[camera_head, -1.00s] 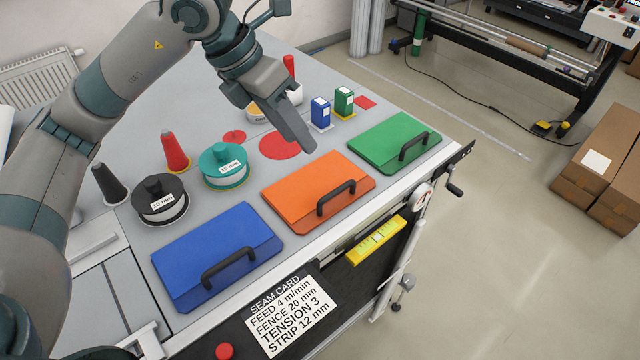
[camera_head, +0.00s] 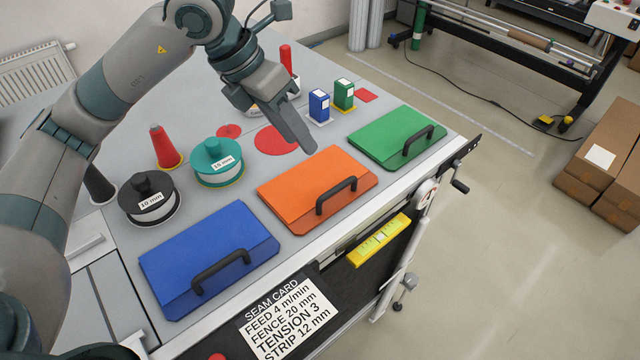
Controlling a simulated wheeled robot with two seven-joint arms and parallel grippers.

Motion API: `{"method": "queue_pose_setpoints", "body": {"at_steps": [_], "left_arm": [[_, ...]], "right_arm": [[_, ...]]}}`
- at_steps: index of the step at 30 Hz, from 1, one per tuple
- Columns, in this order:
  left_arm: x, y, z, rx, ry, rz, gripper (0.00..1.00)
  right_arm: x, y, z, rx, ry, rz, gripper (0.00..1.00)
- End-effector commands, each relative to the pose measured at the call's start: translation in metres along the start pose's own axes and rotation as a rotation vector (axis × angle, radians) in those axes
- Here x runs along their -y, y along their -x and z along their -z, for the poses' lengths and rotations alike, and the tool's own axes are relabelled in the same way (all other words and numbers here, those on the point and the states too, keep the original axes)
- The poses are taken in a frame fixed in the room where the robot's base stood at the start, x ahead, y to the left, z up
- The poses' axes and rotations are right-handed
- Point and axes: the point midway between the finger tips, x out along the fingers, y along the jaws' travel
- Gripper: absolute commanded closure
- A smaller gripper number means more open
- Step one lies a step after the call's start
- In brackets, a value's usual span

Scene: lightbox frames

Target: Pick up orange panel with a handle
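The orange panel (camera_head: 295,190) lies flat on the grey table, between the blue panel (camera_head: 205,250) and the green panel (camera_head: 390,138). Its black handle (camera_head: 337,195) is on the side facing the table's front edge. My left gripper (camera_head: 306,143) comes in from the upper left with its fingers pointing down to the right. It shows above the far edge of the orange panel, apart from the handle. Its fingers overlap in this view, so the gap between them is hidden. My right gripper is not in view.
A black spool (camera_head: 148,195) and a teal spool (camera_head: 217,160) stand left of the panels. Small blue (camera_head: 319,104) and green (camera_head: 344,94) boxes stand behind. A yellow level (camera_head: 379,241) and a seam card (camera_head: 290,318) are on the table's front side.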

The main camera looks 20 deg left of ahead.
Motion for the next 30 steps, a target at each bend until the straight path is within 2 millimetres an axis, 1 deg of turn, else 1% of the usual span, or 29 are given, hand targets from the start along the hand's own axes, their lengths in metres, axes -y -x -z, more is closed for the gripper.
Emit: {"method": "queue_pose_setpoints", "body": {"at_steps": [4,15,18,21,24,30], "left_arm": [[0.001,-0.019,0.0,-0.004,0.001,0.003,0.67],[0.002,-0.084,0.0,-0.004,0.001,0.003,0.67],[0.001,-0.098,0.0,-0.003,0.001,0.002,0.67],[0.001,-0.107,-0.001,0.0,0.0,0.001,0.67],[0.001,-0.112,0.0,0.0,0.0,0.001,0.67],[0.0,-0.113,0.0,0.0,-0.001,0.001,0.67]], "right_arm": [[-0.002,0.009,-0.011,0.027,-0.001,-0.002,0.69],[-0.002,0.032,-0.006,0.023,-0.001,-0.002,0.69],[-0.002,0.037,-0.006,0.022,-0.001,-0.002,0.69],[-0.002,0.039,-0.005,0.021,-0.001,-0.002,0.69],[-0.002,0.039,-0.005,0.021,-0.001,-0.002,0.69],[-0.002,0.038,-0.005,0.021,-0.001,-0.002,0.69]]}}
